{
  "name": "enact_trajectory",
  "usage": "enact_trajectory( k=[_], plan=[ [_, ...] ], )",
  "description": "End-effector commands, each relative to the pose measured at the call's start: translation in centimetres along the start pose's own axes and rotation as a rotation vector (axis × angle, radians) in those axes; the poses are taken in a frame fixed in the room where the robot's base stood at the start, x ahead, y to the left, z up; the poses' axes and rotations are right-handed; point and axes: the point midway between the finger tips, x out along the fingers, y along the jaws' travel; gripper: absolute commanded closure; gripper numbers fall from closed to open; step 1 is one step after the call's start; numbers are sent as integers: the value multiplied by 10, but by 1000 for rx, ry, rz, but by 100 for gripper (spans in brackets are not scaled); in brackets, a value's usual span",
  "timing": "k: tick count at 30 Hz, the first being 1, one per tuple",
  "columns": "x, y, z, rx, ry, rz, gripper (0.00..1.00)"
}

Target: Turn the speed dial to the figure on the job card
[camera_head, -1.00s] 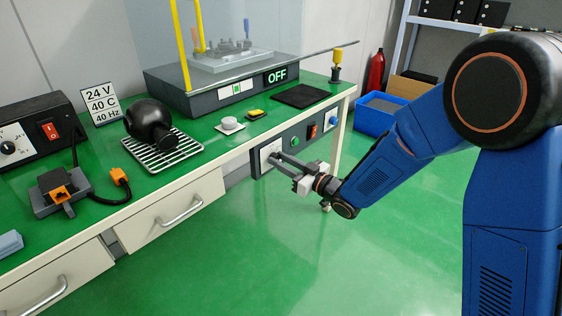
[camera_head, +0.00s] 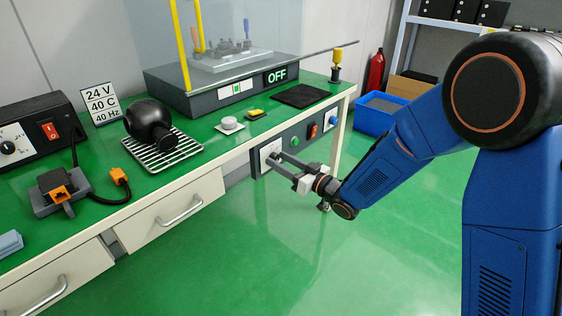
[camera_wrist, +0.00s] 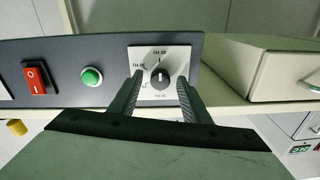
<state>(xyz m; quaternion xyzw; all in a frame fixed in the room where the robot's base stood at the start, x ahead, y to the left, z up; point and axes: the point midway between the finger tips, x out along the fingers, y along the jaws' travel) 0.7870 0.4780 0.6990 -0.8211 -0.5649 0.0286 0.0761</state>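The speed dial (camera_wrist: 160,77) is a dark round knob with a pale pointer mark on a white, figure-marked plate (camera_wrist: 178,55). The wrist view shows it upside down, with the mark pointing towards the picture's top; the figures are small and hard to read. The dial plate also shows in the head view (camera_head: 264,151). My gripper (camera_wrist: 160,80) is open, with one finger on each side of the knob in the wrist view. I cannot tell whether the fingers touch it.
The dial's front panel also has a green button (camera_wrist: 92,76) and a red rocker switch (camera_wrist: 36,76). A drawer (camera_head: 172,207) is left of the panel. A display above reads OFF (camera_head: 276,77). The green floor before the bench is clear.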

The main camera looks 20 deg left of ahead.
Motion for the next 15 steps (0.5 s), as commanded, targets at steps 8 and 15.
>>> enact_trajectory(
  k=[8, 15],
  plan=[
    [0, 0, -1, -1, 1, 0, 57],
    [-20, 1, -1, -1, 1, 2, 57]
  ],
)
